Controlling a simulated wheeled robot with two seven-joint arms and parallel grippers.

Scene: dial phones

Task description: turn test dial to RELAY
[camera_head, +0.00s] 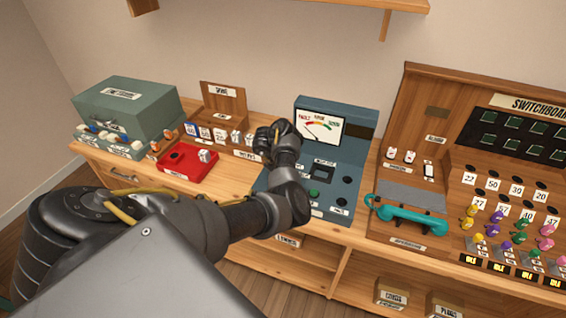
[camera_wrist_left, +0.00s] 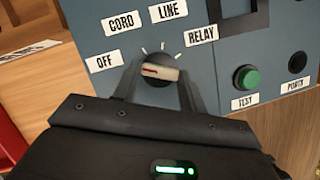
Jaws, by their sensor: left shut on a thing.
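The test dial (camera_wrist_left: 161,73) is a dark round knob with a pale bar across it, on the blue-grey test panel (camera_wrist_left: 225,75). A red line marks the bar's left part, which lies nearly level and seems to point left, near OFF. The labels OFF, CORD, LINE and RELAY (camera_wrist_left: 201,35) arc around it from left to right. My left gripper (camera_wrist_left: 157,78) is shut on the dial, one finger on each side of the bar. In the head view my left arm and gripper (camera_head: 275,142) hide the dial. My right gripper is not in view.
A green TEST button (camera_wrist_left: 247,78) and a dark PORTS socket (camera_wrist_left: 297,62) lie right of the dial. A meter (camera_head: 320,126) stands behind the panel. A red tray (camera_head: 180,172) is to the left; a teal handset (camera_head: 410,217) and the switchboard (camera_head: 505,140) are to the right.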

